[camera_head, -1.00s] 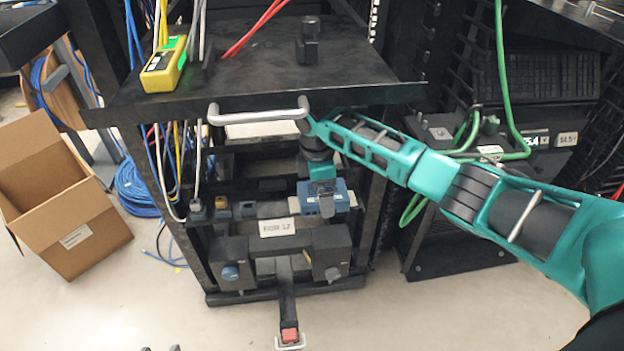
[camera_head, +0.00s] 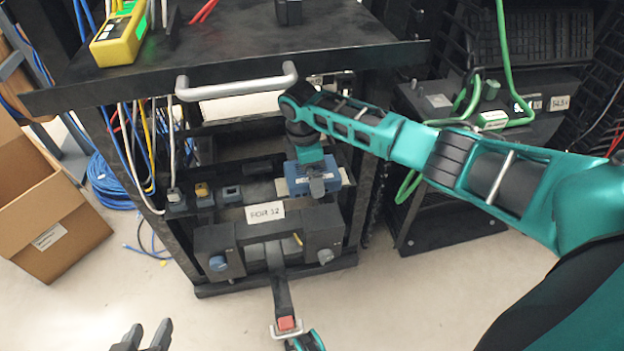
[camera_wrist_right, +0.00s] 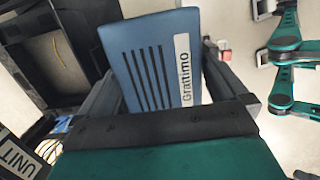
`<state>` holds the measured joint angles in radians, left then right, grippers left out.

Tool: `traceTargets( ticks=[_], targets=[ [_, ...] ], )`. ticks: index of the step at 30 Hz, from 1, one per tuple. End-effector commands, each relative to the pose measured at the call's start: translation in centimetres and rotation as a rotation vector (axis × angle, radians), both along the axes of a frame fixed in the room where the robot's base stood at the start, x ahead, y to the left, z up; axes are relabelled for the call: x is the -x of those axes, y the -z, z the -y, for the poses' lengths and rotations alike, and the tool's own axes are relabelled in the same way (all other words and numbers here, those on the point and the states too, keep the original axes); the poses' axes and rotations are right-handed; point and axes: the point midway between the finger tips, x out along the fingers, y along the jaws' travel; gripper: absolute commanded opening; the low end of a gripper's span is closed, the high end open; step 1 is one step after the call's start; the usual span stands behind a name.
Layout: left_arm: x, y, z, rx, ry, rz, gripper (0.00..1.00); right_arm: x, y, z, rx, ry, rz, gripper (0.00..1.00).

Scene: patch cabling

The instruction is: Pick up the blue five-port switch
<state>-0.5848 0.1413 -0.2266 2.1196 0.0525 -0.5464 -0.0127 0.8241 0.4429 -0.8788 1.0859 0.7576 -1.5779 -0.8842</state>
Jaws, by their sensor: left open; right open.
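The blue switch (camera_head: 311,180) sits at the right of the cabinet's lower shelf, below my right wrist in the head view. In the right wrist view the blue switch (camera_wrist_right: 150,60) shows dark slots and a white label. My right gripper (camera_wrist_right: 158,85) is open, with one finger on each side of the switch; I cannot tell whether they touch it. In the head view this gripper (camera_head: 318,184) partly covers the switch. My left gripper (camera_head: 140,338) is open and empty at the bottom left edge, over the floor.
The black upper shelf (camera_head: 230,62) with a silver handle (camera_head: 236,84) overhangs the switch, and my right arm passes beneath it. Cables hang at the cabinet's left. A yellow tester (camera_head: 119,34) lies on top. An open cardboard box (camera_head: 35,215) stands at the left.

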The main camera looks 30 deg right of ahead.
Motion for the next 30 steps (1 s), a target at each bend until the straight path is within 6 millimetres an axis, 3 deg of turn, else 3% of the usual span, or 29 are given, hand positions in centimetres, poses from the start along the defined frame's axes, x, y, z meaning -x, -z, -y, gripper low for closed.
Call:
traceTargets(
  ticks=[5, 22, 30],
  targets=[
    [-0.28, -0.60, 0.15, 0.003, 0.002, 0.013, 0.43, -0.02, -0.04, -0.03, -0.001, 0.000, 0.001, 1.00],
    [-0.20, -0.18, 0.07, -0.001, 0.001, 0.007, 0.43, -0.03, -0.06, -0.07, -0.001, 0.000, 0.001, 0.46],
    [-0.21, -0.18, -0.03, -0.002, 0.000, 0.006, 0.43, -0.11, -0.28, -0.09, -0.002, 0.000, 0.004, 0.45]
  ],
)
